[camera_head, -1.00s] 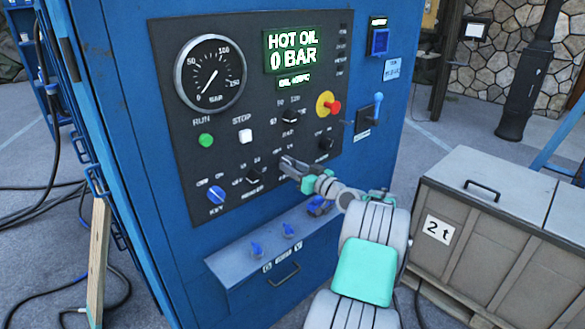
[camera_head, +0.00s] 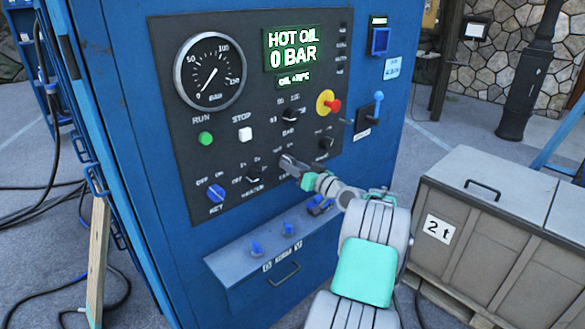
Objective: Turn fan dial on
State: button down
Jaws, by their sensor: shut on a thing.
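The dark control panel (camera_head: 262,130) is on the front of the blue cabinet (camera_head: 170,240). My gripper (camera_head: 285,162) is at the panel's lower middle, shut on a dial that it and my wrist hide, which I take to be the fan dial. Its label and pointer cannot be read. The black heater dial (camera_head: 254,174) is just left of my gripper. Another black dial (camera_head: 326,143) is to its upper right, and the bar dial (camera_head: 289,115) is above it.
A red emergency knob (camera_head: 332,107) and a blue-handled lever (camera_head: 378,104) stick out at the right. A ledge with blue valve knobs (camera_head: 288,229) juts out below my gripper. A grey crate (camera_head: 470,230) stands at the right.

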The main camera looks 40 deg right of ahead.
jog(key=m+p, duration=0.1)
jog(key=m, duration=0.9)
jog(key=shift+a+r, duration=0.1)
jog(key=shift+a, duration=0.05)
dwell(0.3)
jog(key=c, duration=0.9)
grip_release()
jog(key=s, duration=0.7)
jog(key=shift+s+b, duration=0.4)
